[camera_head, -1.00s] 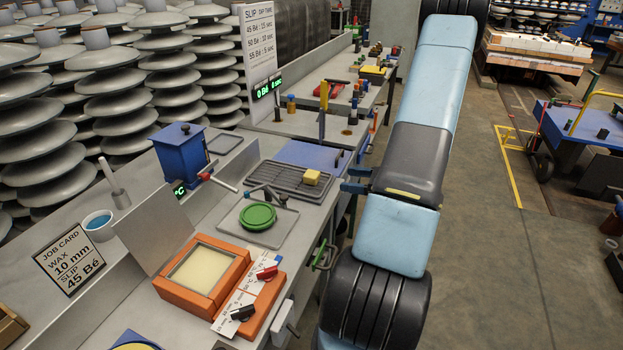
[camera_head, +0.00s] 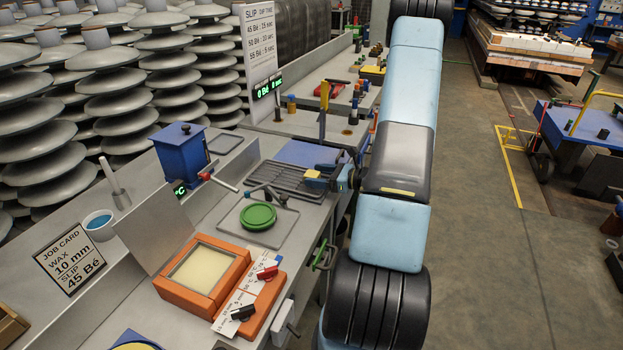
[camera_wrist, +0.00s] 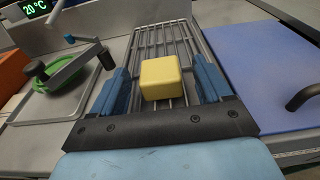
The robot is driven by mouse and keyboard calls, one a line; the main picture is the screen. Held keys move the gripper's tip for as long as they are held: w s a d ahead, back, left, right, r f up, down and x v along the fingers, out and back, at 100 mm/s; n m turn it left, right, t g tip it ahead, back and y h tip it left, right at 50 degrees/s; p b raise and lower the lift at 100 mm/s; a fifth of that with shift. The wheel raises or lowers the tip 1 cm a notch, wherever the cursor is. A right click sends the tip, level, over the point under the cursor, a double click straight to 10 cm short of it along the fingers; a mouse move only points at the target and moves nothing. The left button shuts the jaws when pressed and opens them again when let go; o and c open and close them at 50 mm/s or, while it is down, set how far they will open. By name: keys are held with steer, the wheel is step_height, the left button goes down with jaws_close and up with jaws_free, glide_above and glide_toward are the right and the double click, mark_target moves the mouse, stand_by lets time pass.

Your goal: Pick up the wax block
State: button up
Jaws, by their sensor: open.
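The yellow wax block (camera_wrist: 161,78) sits on the dark wire rack (camera_wrist: 152,40). In the wrist view the block lies between the two blue fingers of my gripper (camera_wrist: 162,88), with a gap on each side. My gripper is open and low over the rack. In the head view my gripper (camera_head: 326,176) reaches in from the right.
A green round lid (camera_head: 258,216) on a grey tray lies in front of the rack. A blue box (camera_head: 182,152) and an orange wax bath (camera_head: 203,272) stand on the bench.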

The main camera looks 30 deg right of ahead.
steer(key=shift+x, duration=1.15)
steer(key=shift+c, duration=0.3)
steer(key=c, duration=1)
steer(key=shift+r, duration=0.1)
